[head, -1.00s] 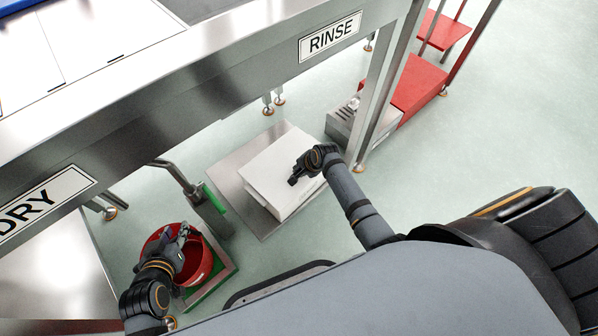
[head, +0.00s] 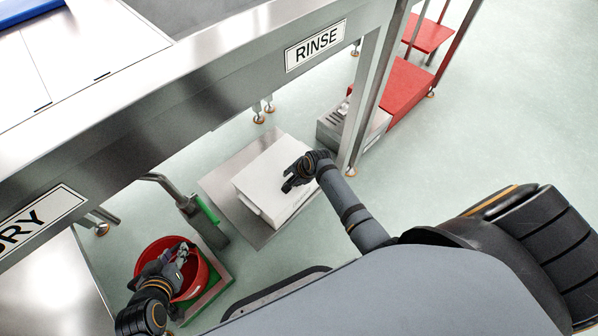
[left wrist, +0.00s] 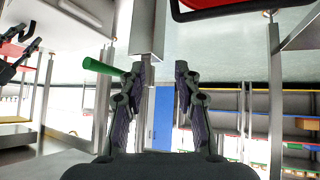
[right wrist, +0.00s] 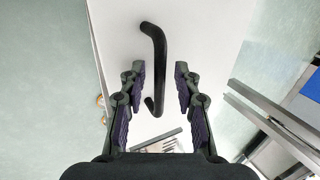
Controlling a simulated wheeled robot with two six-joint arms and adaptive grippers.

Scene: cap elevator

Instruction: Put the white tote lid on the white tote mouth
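The white tote (head: 243,197) stands on a grey metal plate on the floor, in the middle of the head view. The white tote lid (head: 265,178) lies over its top; whether it is fully seated I cannot tell. In the right wrist view the white lid (right wrist: 205,30) has a black bar handle (right wrist: 156,65). My right gripper (head: 290,184) is above the lid; in its wrist view the fingers (right wrist: 157,75) are open on either side of the handle, apart from it. My left gripper (head: 184,252) is over a red bucket; its fingers (left wrist: 162,75) are open and empty.
The red bucket (head: 200,283) stands on a green base at lower left. A steel counter with a RINSE sign (head: 316,46) runs across behind. A steel box (head: 335,128) and a red platform (head: 405,90) stand right of the tote. Floor at right is clear.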

